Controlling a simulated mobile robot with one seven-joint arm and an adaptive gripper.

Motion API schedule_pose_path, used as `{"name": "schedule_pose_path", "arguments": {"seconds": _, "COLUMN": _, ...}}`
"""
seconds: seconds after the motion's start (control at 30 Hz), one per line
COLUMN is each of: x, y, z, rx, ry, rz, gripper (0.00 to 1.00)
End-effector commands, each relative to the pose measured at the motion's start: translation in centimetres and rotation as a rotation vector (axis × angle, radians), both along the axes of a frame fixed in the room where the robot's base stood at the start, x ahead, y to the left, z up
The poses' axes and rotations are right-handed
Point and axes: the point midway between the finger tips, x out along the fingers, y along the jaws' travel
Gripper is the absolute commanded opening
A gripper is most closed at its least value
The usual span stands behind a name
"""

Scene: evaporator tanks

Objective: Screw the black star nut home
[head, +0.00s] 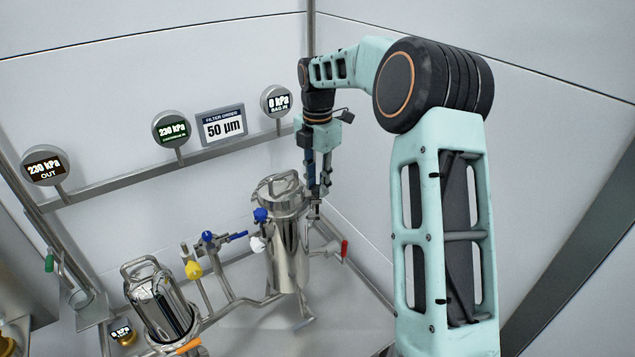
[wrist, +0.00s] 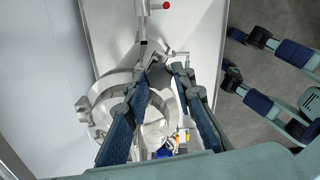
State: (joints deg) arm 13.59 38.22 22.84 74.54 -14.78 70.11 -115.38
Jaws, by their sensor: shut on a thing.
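The taller steel filter vessel (head: 287,255) stands upright near the back corner, with a handled lid (head: 270,190) on top. My gripper (head: 316,193) points down at the right side of its rim. In the wrist view, my gripper (wrist: 163,72) has its fingers closed in around a dark piece (wrist: 158,76) beside the lid ring (wrist: 97,92). The dark piece seems to be the black star nut, mostly hidden by the fingers. How far it sits down on its thread cannot be seen. A blue star nut (head: 261,215) and a white one (head: 257,244) show at the vessel's left side.
A red valve handle (head: 345,250) sticks out low at the vessel's right. A smaller steel vessel (head: 160,303) stands front left. Blue (head: 208,237) and yellow (head: 192,269) valve handles lie between them. A gauge rail (head: 125,180) runs along the back wall.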

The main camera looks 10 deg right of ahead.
Motion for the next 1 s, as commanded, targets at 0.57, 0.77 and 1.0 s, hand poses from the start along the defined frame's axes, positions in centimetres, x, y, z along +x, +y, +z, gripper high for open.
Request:
{"name": "schedule_pose_path", "arguments": {"seconds": 0.57, "x": 0.0, "y": 0.03, "z": 0.22, "rx": -0.001, "ry": 0.0, "rz": -0.261, "gripper": 0.0}}
{"name": "schedule_pose_path", "arguments": {"seconds": 0.77, "x": 0.03, "y": 0.03, "z": 0.23, "rx": -0.001, "ry": 0.0, "rz": -0.45, "gripper": 0.0}}
{"name": "schedule_pose_path", "arguments": {"seconds": 1.0, "x": 0.04, "y": 0.01, "z": 0.18, "rx": -0.001, "ry": -0.002, "rz": -0.679, "gripper": 0.0}}
